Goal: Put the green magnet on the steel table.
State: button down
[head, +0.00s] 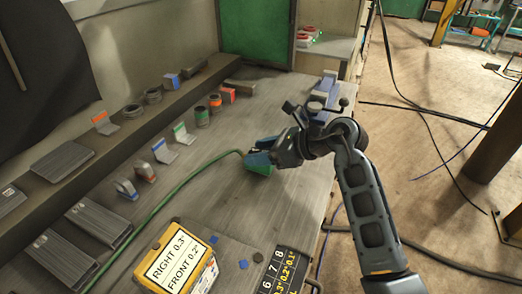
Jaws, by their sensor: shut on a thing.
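The green magnet (259,170) shows as a green block at the jaws of my gripper (258,160), near the middle of the head view. My gripper is shut on it, and the jaws hide its upper part. The grey steel table (230,200) lies beneath. I cannot tell whether the magnet's underside touches the table top or hangs just above it.
A green hose (180,184) runs across the table to beside my gripper. A yellow box (178,262) with a printed label stands at the front. A blue vise (325,90) sits at the right edge. Blocks and rings line the left shelf (75,155).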

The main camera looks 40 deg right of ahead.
jog(key=shift+c, duration=2.1)
grip_release()
jog(key=shift+f, duration=0.1)
jog(key=shift+r, duration=0.2)
jog(key=v, duration=1.2)
